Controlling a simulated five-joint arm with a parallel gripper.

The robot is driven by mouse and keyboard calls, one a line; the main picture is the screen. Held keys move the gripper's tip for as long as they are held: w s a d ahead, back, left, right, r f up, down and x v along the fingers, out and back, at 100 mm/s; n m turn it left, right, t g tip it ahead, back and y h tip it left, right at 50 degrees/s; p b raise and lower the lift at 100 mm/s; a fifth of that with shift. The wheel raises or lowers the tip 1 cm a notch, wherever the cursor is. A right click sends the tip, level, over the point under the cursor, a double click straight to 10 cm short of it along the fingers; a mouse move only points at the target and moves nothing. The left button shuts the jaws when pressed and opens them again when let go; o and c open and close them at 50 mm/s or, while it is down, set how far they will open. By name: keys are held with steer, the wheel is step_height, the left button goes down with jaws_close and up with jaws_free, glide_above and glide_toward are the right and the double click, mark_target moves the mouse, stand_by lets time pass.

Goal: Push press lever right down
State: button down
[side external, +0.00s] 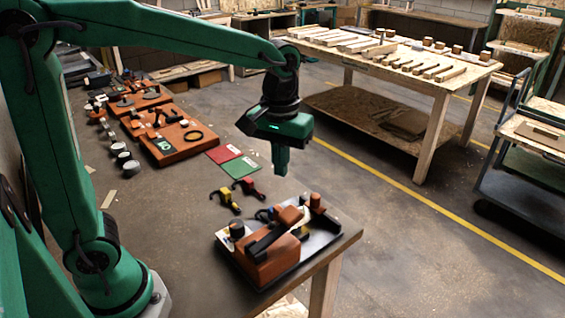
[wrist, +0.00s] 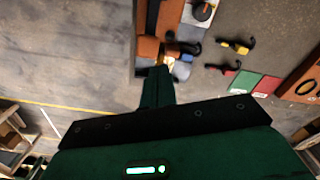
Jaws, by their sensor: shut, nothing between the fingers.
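The press (side external: 270,262) stands on a grey plate at the near corner of the workbench. It has an orange-brown block, a black bar slanting across it and an orange upright cylinder (side external: 316,202) at the far right end. The black bar (side external: 266,236) looks like the lever; I cannot tell its exact angle. In the wrist view the press shows at the top (wrist: 150,48), partly cut off. My gripper (side external: 282,170) is shut and empty, pointing down, above and apart from the press. Its fingertips (wrist: 158,72) cover part of the press's end in the wrist view.
Yellow (side external: 226,200) and red (side external: 250,188) hooked pieces lie behind the press, near red and green cards (side external: 240,167). Orange fixtures (side external: 170,138) line the bench further back. The bench edge is close to the press; open floor lies to the right.

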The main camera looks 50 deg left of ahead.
mark_target(291, 210)
steer(key=shift+w+d+f+n+g, duration=0.4)
steer(key=shift+w+d+f, duration=0.4)
steer(key=shift+w, duration=0.2)
steer(key=shift+f, duration=0.1)
steer(key=shift+s+d+f, duration=0.1)
steer(key=shift+s+f, duration=0.05)
steer(key=shift+f, duration=1.55)
steer(key=shift+s+d+f, duration=0.1)
steer(key=shift+s+f, duration=0.05)
steer(key=shift+f, duration=1.55)
